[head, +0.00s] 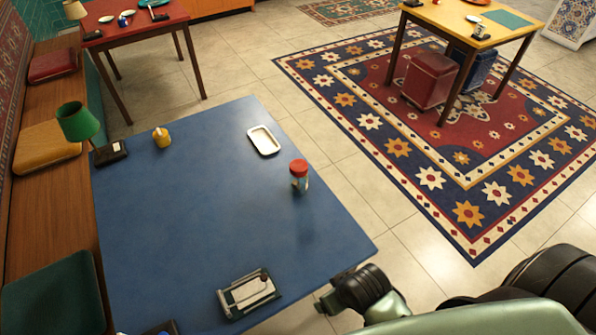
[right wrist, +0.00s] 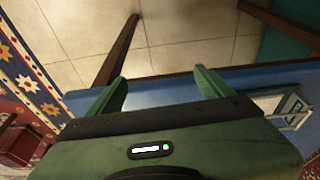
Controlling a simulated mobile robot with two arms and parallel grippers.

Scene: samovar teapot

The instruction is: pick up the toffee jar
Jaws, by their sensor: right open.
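The jar with a red lid (head: 299,175), which I take for the toffee jar, stands upright on the blue table (head: 200,230) near its right edge. Its body is clear with something pale inside. My right gripper (head: 326,301) is low at the table's front right edge, well apart from the jar. In the right wrist view the right gripper (right wrist: 160,86) has its two green fingers spread, with nothing between them. The jar does not show in that view. My left gripper is not in view.
A silver-framed item (head: 248,293) lies at the front edge. The table's middle is clear.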

